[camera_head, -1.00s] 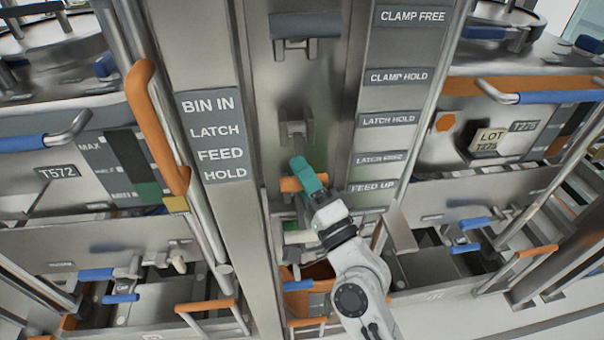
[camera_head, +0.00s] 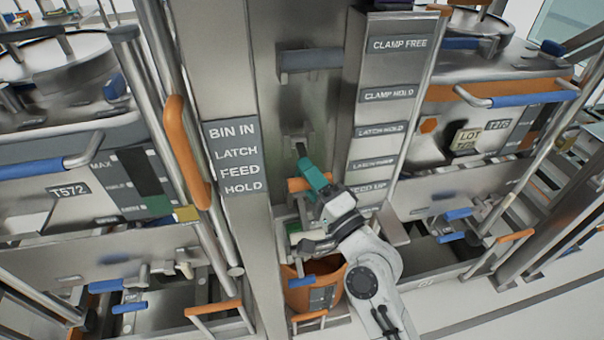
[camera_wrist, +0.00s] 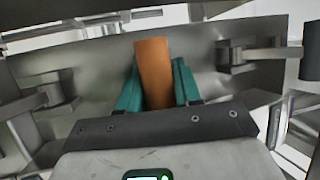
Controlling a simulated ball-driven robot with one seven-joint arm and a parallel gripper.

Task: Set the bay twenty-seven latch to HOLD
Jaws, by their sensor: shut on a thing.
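My gripper (camera_head: 311,176) has teal fingers and is in the lower middle of the bay's recess in the head view. It is shut on an orange handle (camera_head: 296,185), which shows as an upright orange bar (camera_wrist: 153,72) between the teal fingers in the wrist view. A grey metal block with a short stem (camera_head: 297,143) sits just above the fingers. Grey label plates (camera_head: 381,130) on the right post read CLAMP FREE, CLAMP HOLD, LATCH HOLD, one blurred, and FEED UP. A left plate (camera_head: 235,157) reads BIN IN, LATCH, FEED, HOLD. No bay number is readable.
A grey crossbar (camera_head: 310,60) spans the recess above. An orange bin (camera_head: 318,286) stands below my gripper. A long orange handle (camera_head: 185,150) rises on the left post. Neighbouring bays with blue handles (camera_head: 527,98) flank both sides.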

